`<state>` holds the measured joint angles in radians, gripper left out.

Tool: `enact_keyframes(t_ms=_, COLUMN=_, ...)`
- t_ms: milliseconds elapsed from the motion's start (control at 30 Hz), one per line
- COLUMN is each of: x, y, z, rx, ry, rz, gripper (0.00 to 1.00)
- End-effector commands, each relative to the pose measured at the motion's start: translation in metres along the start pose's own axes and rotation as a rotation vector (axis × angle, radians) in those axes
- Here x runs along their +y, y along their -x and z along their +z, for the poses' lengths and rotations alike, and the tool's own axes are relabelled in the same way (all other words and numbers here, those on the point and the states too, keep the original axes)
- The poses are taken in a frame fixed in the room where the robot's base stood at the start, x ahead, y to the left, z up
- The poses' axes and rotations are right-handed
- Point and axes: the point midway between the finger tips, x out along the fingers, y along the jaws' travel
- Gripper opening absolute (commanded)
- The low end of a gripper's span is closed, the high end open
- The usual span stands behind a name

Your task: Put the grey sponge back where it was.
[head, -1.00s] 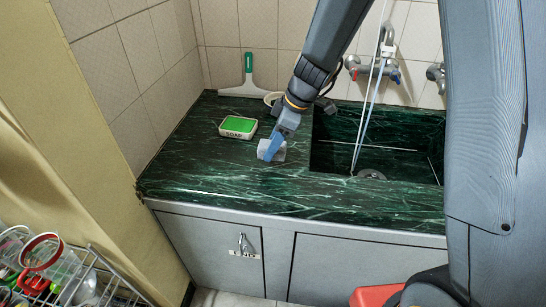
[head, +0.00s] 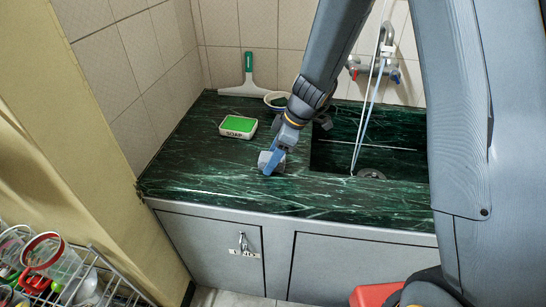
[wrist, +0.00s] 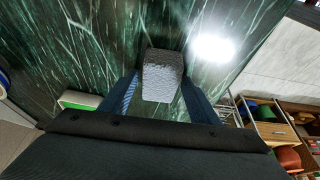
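The grey sponge (head: 264,157) is at my gripper's tip, over the green marble counter (head: 215,170) left of the sink. In the wrist view the sponge (wrist: 163,75) is a speckled grey block between the two blue fingers. My gripper (head: 272,164) points down and is shut on the sponge, with the fingertips at its two sides. The sponge is close to the counter top; I cannot tell whether it touches. The fingers partly hide it in the head view.
A soap dish with a green top (head: 238,126) lies left of and behind the sponge. The dark sink (head: 385,155) is right. Counter left and front of the sponge is clear.

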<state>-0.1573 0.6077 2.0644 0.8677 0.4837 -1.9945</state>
Motion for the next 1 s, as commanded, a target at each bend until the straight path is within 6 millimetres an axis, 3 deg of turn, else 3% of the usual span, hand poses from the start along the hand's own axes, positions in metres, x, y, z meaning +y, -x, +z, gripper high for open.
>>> enact_keyframes(t_ms=467, x=0.000, y=0.006, z=-0.002, rx=0.001, ry=0.000, rz=0.002, gripper=0.60)
enact_keyframes(t_ms=1000, x=0.001, y=0.096, z=-0.001, rx=0.001, ry=0.001, rz=0.004, gripper=0.60)
